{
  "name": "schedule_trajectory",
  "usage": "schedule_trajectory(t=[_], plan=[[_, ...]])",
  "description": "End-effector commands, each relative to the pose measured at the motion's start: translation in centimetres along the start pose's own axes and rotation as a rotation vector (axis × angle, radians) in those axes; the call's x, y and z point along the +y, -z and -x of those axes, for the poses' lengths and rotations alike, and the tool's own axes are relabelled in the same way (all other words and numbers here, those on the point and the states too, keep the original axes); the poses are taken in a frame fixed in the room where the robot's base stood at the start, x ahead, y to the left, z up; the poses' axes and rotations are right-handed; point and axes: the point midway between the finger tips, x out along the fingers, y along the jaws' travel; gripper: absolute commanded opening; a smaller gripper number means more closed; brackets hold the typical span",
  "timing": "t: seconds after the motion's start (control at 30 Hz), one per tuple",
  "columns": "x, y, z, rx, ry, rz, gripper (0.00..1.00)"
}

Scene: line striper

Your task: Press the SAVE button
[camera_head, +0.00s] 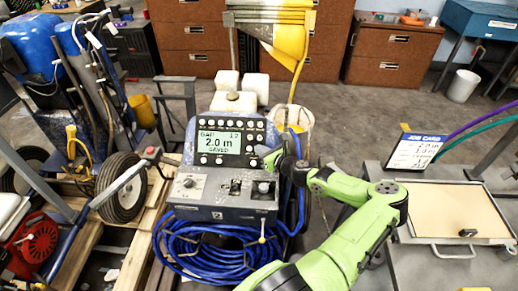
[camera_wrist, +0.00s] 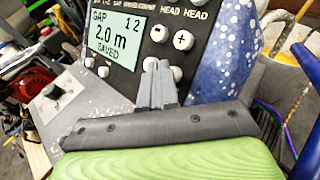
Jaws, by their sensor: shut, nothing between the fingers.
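The line striper's control box (camera_head: 226,140) faces me, with a lit screen (camera_head: 219,142) reading GAP 12, 2.0 m and SAVED. The screen also shows large in the wrist view (camera_wrist: 107,40). Round white buttons ring the screen; in the wrist view a minus button (camera_wrist: 158,33) and a plus button (camera_wrist: 183,40) sit to its right. No SAVE label is readable on any button. My gripper (camera_head: 268,154) is shut and empty at the lower right of the box. In the wrist view its fingertips (camera_wrist: 157,66) overlap the lower button row; I cannot tell whether they touch.
Below the box is a grey panel (camera_head: 215,190) with knobs and levers, and a coiled blue hose (camera_head: 205,250). A job card (camera_head: 414,152) stands on the grey cart (camera_head: 410,184) at the right. Open floor lies behind.

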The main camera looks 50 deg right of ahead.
Motion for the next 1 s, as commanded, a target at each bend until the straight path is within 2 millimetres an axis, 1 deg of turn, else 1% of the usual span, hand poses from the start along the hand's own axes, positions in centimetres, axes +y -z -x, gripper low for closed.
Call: schedule_trajectory(t=[0.03, 0.17, 0.53, 0.8, 1.0], plan=[[0.2, -0.4, 0.3, 0.002, 0.000, 0.000, 0.00], [0.6, -0.8, 0.8, 0.000, -0.001, 0.000, 0.00], [0.8, -0.9, 1.1, 0.000, 0.001, -0.001, 0.00], [2.1, -2.7, 3.1, -0.001, 0.000, -0.001, 0.00], [3.0, -3.5, 4.3, -0.002, 0.001, -0.001, 0.00]])
